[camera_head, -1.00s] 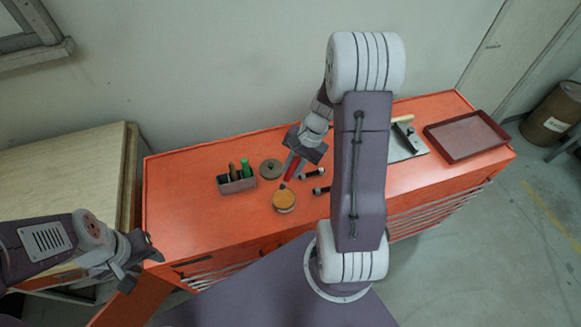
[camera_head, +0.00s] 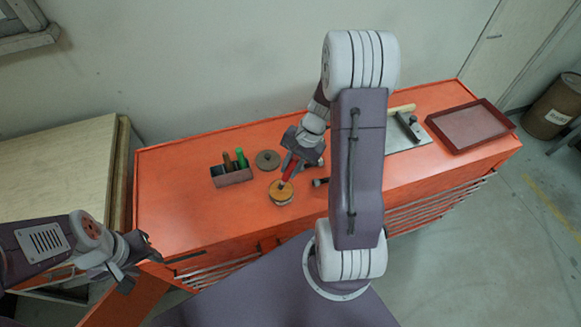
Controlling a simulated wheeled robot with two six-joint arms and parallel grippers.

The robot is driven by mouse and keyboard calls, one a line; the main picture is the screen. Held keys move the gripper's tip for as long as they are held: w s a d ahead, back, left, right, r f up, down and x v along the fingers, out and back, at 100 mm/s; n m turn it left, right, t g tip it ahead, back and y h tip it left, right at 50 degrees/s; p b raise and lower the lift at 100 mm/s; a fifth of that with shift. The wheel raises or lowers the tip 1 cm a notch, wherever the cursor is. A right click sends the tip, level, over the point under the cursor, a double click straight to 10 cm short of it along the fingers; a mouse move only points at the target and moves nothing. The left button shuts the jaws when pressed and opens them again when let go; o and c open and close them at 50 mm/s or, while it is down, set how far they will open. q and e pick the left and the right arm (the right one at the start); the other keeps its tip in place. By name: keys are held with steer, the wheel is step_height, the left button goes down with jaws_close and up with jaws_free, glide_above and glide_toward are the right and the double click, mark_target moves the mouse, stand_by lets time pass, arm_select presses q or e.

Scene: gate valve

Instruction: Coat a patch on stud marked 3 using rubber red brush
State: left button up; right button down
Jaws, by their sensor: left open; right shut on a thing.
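My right gripper (camera_head: 292,166) is shut on the red brush (camera_head: 289,172), which points down and to the left. The brush's lower end is over a round tin (camera_head: 281,193) with an orange-yellow top; whether it dips inside or only hovers cannot be told. A dark stud (camera_head: 319,182) lies on the orange bench right of the tin, partly hidden by my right arm. No number can be read on it. My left gripper (camera_head: 139,259) is open and empty beyond the bench's front left corner.
A small caddy (camera_head: 232,177) holds a green-handled and a brown-handled tool. A round grey lid (camera_head: 268,160) lies near it. A metal plate with a wooden-handled tool (camera_head: 408,128) and a red tray (camera_head: 470,127) are at the right. The bench's left part (camera_head: 175,200) is clear.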

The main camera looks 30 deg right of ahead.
steer(key=shift+f+b, duration=0.55)
steer(key=shift+f, duration=0.1)
stand_by(1.5)
steer(key=shift+r, duration=0.1)
step_height(320, 180, up, 7)
steer(key=p, duration=0.6)
steer(key=shift+p, duration=0.3)
stand_by(0.4)
